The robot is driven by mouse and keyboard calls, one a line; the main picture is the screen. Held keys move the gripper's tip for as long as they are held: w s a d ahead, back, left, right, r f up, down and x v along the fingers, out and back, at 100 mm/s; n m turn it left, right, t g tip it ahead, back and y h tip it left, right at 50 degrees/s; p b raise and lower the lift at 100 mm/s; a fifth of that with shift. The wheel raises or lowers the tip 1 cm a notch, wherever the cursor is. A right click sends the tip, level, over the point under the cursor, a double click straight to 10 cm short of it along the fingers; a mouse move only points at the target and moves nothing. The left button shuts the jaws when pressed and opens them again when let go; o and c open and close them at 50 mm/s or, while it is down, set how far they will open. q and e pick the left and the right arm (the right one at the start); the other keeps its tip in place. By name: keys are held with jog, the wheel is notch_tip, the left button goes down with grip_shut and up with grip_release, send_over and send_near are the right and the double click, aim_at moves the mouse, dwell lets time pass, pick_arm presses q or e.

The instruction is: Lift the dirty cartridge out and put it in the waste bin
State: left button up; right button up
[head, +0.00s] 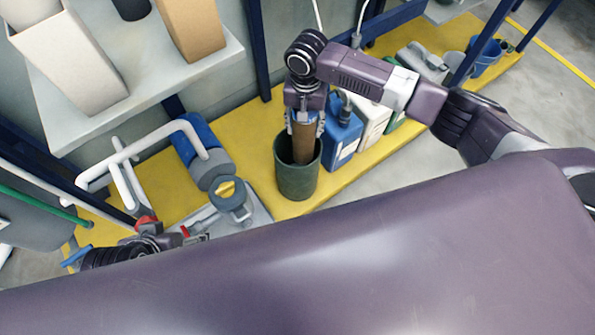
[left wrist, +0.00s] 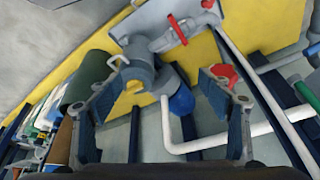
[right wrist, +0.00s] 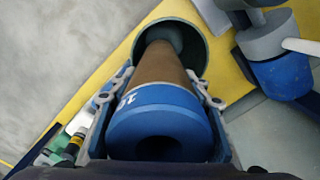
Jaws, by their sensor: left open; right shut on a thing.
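The dirty cartridge (head: 304,140) is a brown cylinder with a blue end cap, which shows large in the right wrist view (right wrist: 160,110). My right gripper (head: 305,122) is shut on its blue cap end and holds it upright. The cartridge's lower end is inside the mouth of the dark green waste bin (head: 297,182); how deep it reaches I cannot tell. The bin also shows in the right wrist view (right wrist: 196,43). My left gripper (left wrist: 165,110) is open and empty, near the grey filter housing (left wrist: 138,65) and pipes. In the head view it is at lower left, partly hidden.
Blue (head: 344,138) and white jugs stand right of the bin on the yellow floor strip. A blue and grey pump (head: 200,150) with white pipes is left of it. A shelf (head: 150,85) with boxes hangs at upper left. A red-handled valve (left wrist: 177,28) is near my left gripper.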

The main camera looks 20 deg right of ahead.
jog(key=shift+f+b, duration=0.65)
jog(key=shift+b, duration=0.1)
pick_arm(q)
jog(key=w+d+t, duration=0.1)
jog(key=w+t, duration=0.1)
jog(key=w, duration=0.4)
jog(key=shift+d+r+t+h, duration=0.4)
pick_arm(e)
jog(key=shift+f, duration=0.1)
jog(key=o, duration=1.4)
notch_tip(320, 180, up, 12)
jog(key=shift+r, duration=0.1)
